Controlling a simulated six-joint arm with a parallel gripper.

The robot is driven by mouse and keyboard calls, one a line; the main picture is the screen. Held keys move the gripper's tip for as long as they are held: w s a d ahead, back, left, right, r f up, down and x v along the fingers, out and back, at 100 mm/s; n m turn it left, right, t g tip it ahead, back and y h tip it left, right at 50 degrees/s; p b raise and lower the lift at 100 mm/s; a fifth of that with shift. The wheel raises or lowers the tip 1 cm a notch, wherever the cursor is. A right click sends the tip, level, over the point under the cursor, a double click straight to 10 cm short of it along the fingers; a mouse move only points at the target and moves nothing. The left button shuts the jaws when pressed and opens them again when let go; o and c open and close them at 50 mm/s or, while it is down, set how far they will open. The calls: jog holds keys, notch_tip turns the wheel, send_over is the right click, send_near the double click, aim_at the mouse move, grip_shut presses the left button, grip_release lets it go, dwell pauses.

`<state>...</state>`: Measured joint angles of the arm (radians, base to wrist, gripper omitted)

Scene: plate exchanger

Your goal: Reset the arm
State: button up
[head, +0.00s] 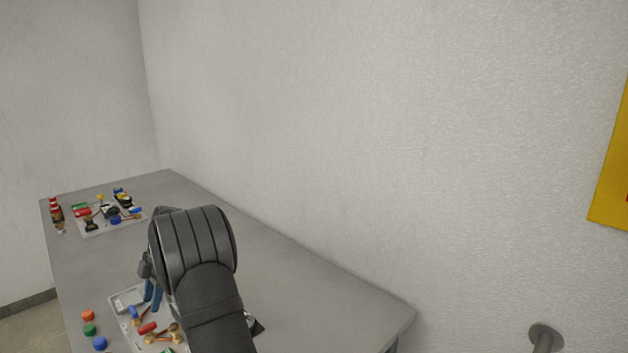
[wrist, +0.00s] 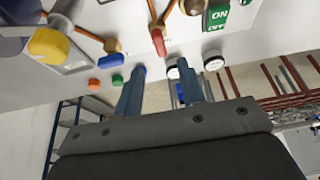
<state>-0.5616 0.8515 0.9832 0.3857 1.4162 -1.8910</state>
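My arm reaches over the grey table (head: 290,285) in the head view. My gripper (head: 152,294) has two blue fingers and hangs above the near panel (head: 124,301). In the wrist view, the fingers of my gripper (wrist: 162,72) stand apart with nothing visible held between them. Beyond the fingertips are a red handle (wrist: 158,42), a yellow knob (wrist: 48,44) and a green plate (wrist: 215,17) with white lettering. My arm hides part of the near panel in the head view.
Orange (head: 88,315), green (head: 90,329) and blue (head: 100,343) buttons are left of the near panel. A second panel (head: 95,231) with valves is at the far end, beside a red-and-white striped object (head: 54,208). A wall (head: 350,130) runs along the right; the table's middle is clear.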

aim_at(147, 325)
jog(key=v, duration=1)
jog(key=x, duration=1.6)
jog(key=shift+s+a+f, duration=0.1)
jog(key=shift+s+f, duration=0.05)
jog(key=shift+f, duration=0.05)
jog(key=shift+s+a+f, duration=0.1)
jog(key=shift+f, duration=0.25)
jog(key=m+t+y, duration=0.1)
jog(key=m, duration=0.3)
jog(key=shift+s+r, duration=0.1)
jog(key=m+t, duration=0.1)
jog(key=m, duration=0.1)
jog(key=m+t, duration=0.1)
jog(key=m, duration=0.2)
jog(key=shift+s+y, duration=0.1)
jog(key=shift+y, duration=0.2)
jog(key=shift+m, duration=0.3)
